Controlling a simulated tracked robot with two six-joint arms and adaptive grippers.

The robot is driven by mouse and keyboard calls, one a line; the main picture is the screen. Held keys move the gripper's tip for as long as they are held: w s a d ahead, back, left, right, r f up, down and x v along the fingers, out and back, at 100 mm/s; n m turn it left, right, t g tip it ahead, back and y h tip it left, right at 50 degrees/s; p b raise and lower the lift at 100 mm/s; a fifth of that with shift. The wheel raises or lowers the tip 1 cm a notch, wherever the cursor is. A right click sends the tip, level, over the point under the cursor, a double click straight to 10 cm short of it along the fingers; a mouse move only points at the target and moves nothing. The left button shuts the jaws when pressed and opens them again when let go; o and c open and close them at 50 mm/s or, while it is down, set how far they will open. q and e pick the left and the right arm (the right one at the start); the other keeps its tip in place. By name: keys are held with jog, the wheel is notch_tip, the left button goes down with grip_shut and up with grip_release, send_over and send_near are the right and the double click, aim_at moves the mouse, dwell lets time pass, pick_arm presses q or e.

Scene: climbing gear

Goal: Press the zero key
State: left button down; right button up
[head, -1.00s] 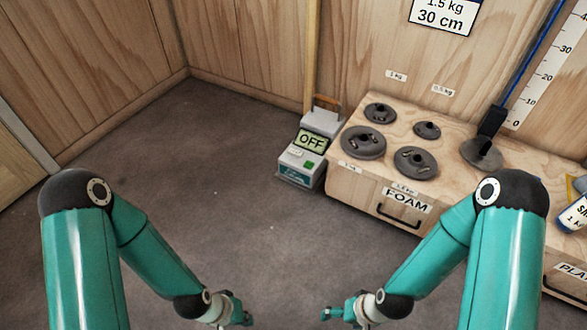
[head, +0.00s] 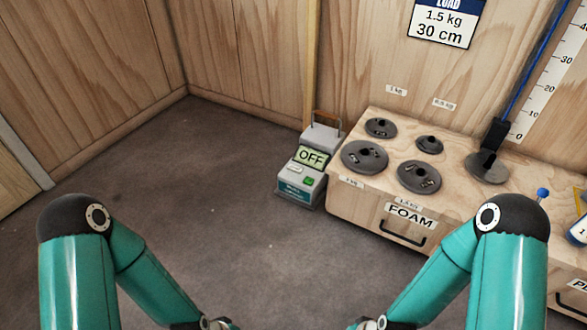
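A small grey and green device (head: 303,192) stands on the floor against the left end of the wooden bench. Its display (head: 311,155) reads OFF. Below the display are a pale key (head: 295,168) and a green key (head: 308,181); their lettering is too small to read, so I cannot tell which is the zero key. Both my arms reach in from the bottom, well short of the device. The fingers of both grippers are hidden below the picture's lower edge.
The wooden bench (head: 370,203) carries several dark round weights and a FOAM drawer (head: 410,216). A dark disc (head: 487,168) under a blue cord lies beside a scale (head: 537,95). Wooden walls close the back and left. The grey floor before the device is clear.

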jog(key=shift+s, duration=0.1)
grip_shut()
dwell(0.6)
jog(key=shift+r, duration=0.1)
dwell(1.0)
